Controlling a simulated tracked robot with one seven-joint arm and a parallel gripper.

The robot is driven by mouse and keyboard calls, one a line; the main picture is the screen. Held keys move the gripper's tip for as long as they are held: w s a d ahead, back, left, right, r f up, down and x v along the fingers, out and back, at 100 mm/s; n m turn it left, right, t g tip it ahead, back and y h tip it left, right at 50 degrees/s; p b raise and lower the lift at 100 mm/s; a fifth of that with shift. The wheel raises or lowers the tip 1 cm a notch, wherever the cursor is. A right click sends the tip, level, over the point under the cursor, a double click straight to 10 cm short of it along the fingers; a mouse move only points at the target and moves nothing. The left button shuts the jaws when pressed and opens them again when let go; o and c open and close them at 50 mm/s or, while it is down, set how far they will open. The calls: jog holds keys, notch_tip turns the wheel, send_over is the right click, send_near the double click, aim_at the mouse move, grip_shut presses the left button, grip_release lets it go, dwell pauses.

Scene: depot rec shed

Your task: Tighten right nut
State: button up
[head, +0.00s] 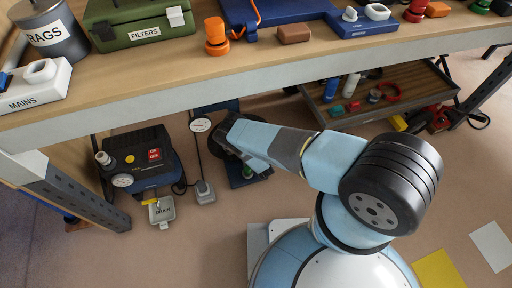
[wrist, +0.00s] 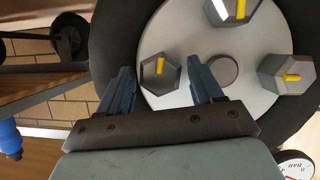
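The wheel shows in the wrist view as a black tyre around a pale disc (wrist: 205,50) with a grey round centre. Three grey hex nuts with yellow marks show on it: one at the left (wrist: 150,75), one at the top (wrist: 227,12), one at the right (wrist: 270,80). My gripper (wrist: 162,82) is open, its two blue fingers on either side of the left-hand nut, with small gaps visible. How deep the fingers reach is unclear. In the head view my arm hides most of the wheel, and the nuts do not show.
A bench (head: 270,75) spans above my arm. A compressor (head: 140,160) stands left of the wheel, and a round gauge (head: 201,125) is close by it. The gauge also shows in the wrist view (wrist: 297,166). A low shelf (head: 400,95) with small items stands right.

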jog(key=c, duration=0.8)
jog(key=shift+c, duration=0.2)
jog(key=m+y, duration=0.1)
jog(key=m, duration=0.1)
jog(key=m+y, duration=0.4)
jog(key=m, duration=0.1)
jog(key=shift+w+d+g, duration=0.15)
jog(key=shift+d+g, duration=0.2)
jog(key=shift+g, duration=0.05)
jog(key=shift+f, duration=0.1)
dwell(0.4)
jog(key=o, duration=1.1)
jog(key=shift+c, duration=0.2)
